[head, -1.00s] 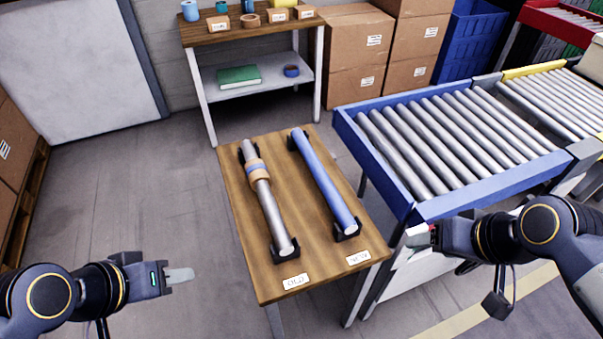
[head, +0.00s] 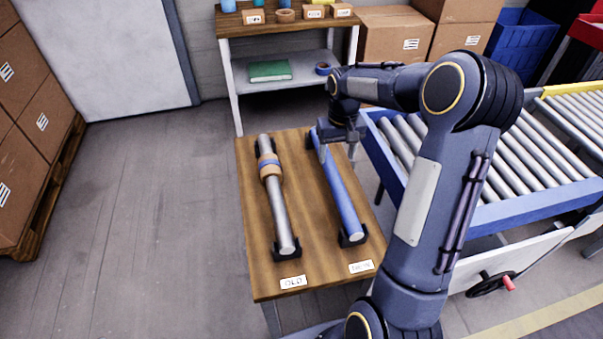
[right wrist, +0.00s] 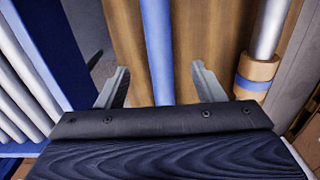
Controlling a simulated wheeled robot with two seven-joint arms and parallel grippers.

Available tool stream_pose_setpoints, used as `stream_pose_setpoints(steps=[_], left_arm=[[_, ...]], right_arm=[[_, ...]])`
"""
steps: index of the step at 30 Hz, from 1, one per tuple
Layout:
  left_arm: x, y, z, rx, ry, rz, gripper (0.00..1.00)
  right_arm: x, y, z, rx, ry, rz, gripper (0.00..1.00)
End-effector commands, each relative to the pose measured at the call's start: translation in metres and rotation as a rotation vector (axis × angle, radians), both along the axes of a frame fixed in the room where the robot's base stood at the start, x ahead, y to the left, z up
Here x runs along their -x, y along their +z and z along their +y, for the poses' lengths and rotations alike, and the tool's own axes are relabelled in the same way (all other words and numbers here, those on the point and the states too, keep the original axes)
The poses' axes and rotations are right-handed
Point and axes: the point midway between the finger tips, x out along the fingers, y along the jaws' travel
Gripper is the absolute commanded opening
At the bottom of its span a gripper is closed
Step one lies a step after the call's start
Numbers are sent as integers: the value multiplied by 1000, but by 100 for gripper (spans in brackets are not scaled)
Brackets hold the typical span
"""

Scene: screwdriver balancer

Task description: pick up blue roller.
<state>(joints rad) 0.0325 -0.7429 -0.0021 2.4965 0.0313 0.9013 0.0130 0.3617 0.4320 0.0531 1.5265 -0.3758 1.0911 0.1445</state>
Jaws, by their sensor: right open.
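The blue roller (head: 343,197) lies on black cradles on the right side of the wooden table (head: 310,255), behind the "NEW" label (head: 361,267). My right gripper (head: 337,152) is open, fingers pointing down, at the far part of this roller. In the right wrist view the blue roller (right wrist: 159,50) runs between the two spread fingers (right wrist: 160,85), with a gap on each side. How high the fingers are above it is hard to tell. The far end of the roller is partly hidden by my right arm. My left gripper is out of view.
A grey roller (head: 279,210) with a brown and blue wrap lies to the left, behind the "OLD" label (head: 292,282). The blue-framed conveyor (head: 535,210) stands close on the right. A shelf (head: 290,70) is behind the table.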

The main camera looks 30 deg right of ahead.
Motion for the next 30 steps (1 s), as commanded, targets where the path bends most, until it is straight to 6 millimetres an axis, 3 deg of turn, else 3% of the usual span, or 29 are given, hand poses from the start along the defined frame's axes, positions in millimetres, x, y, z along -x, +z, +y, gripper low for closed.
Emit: stream_pose_setpoints(steps=[21, 30], left_arm=[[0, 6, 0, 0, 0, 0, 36], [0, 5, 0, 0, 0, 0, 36]], right_arm=[[-3, -82, -9, 3, -4, 14, 62], [-4, -85, -9, 4, -5, 12, 59]])
